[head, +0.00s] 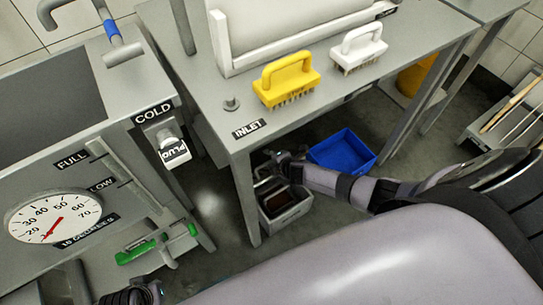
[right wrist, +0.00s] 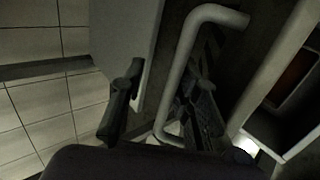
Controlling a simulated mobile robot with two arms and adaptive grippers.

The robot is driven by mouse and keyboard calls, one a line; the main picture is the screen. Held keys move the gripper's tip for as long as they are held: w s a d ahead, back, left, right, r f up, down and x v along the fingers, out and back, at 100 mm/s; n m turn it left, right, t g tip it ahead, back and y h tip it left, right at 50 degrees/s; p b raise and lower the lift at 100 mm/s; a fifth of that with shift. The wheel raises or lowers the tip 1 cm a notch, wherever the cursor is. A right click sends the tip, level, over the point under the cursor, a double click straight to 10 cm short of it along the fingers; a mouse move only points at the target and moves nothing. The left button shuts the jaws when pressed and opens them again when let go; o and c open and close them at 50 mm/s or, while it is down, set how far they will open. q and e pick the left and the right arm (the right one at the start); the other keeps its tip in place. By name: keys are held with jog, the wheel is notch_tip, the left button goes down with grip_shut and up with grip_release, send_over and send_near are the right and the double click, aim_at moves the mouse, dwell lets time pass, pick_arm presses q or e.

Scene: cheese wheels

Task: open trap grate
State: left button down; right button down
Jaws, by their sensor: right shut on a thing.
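The trap is a grey open-topped box (head: 290,215) on the floor under the table, with a dark brown inside. My right gripper (head: 272,168) is above the back of this box in the head view. In the right wrist view my right gripper (right wrist: 163,98) has a finger on each side of a grey bent-tube handle (right wrist: 184,75) and is shut on it. The grate itself is mostly hidden, and I cannot tell how far it is raised. Part of my left gripper (head: 138,293) shows at the bottom edge in the head view; its fingers are unclear.
A blue bin (head: 342,152) stands right of the trap. The steel table (head: 215,125) above carries a yellow brush (head: 287,80) and a white brush (head: 359,48). A sink unit (head: 85,150) with a gauge (head: 53,214) and green-handled valve (head: 142,248) is at left.

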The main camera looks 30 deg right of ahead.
pick_arm(q)
jog(key=shift+f, duration=0.15)
pick_arm(e)
jog(key=shift+w+a+r, duration=0.2)
jog(key=shift+w+r, duration=0.25)
jog(key=shift+w, duration=0.3)
jog(key=c, duration=1.8)
grip_release()
jog(key=shift+w+a+f, duration=0.1)
jog(key=shift+w+f, duration=0.2)
jog(key=shift+f, duration=0.2)
jog(key=shift+c, duration=0.8)
pick_arm(q)
jog(key=shift+w, duration=0.35)
jog(key=shift+f, duration=0.15)
pick_arm(e)
jog(key=shift+r, duration=0.1)
